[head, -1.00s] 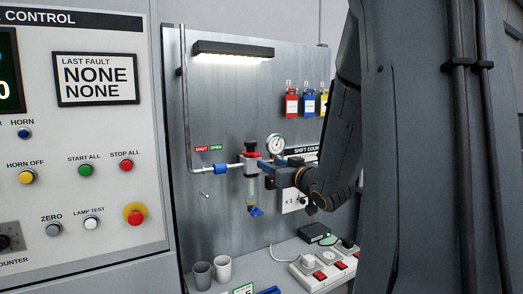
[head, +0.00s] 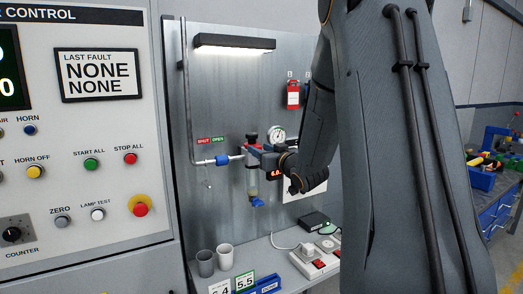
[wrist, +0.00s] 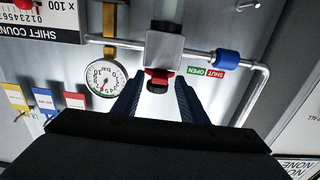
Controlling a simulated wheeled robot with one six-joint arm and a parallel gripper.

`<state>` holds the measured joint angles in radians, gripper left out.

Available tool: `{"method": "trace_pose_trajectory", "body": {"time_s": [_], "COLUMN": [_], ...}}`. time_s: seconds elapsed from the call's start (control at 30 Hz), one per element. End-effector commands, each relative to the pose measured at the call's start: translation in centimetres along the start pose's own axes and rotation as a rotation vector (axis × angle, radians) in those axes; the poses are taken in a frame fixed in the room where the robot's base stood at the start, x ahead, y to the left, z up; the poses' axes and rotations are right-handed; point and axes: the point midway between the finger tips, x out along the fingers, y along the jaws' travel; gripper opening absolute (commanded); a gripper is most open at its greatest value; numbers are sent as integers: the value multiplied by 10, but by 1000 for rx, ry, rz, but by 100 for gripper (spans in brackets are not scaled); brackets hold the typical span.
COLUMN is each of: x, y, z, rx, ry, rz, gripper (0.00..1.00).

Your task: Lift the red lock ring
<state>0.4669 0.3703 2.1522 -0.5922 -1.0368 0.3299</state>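The red lock ring (wrist: 160,74) sits around the stem of a grey regulator body (wrist: 165,50), with a black knob (wrist: 157,87) beside it, in the wrist view. My gripper (wrist: 158,84) is open. Its two dark blue fingers stand on either side of the knob and ring, with gaps visible on both sides. The black knob (head: 251,136) is on top there, above a clear bowl (head: 253,185).
A pressure gauge (wrist: 103,76) is close beside the fingers. A pipe with a blue fitting (wrist: 229,60) and a shut/open label (head: 211,139) is on the other side. A shelf below holds two cups (head: 224,257) and a power strip (head: 318,262).

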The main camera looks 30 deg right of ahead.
Motion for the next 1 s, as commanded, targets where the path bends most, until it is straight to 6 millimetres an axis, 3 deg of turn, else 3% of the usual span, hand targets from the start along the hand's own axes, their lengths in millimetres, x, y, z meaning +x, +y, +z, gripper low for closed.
{"method": "trace_pose_trajectory", "body": {"time_s": [0.03, 0.2, 0.27, 0.53, 0.77, 0.8, 0.9, 1.0], "x": [0, 0, 0, 0, 0, 0, 0, 0], "y": [0, 0, 0, 0, 0, 0, 0, 0], "z": [0, 0, 0, -20, -21, -21, -20, -20], "rx": [0, 0, 0, -1, -1, -1, -1, -1], "ry": [0, 0, 0, 3, 5, 6, 4, 3], "rz": [0, 0, 0, 0, -1, -1, -1, 0], "gripper": [36, 7, 0, 0, 0, 27, 39, 39]}}
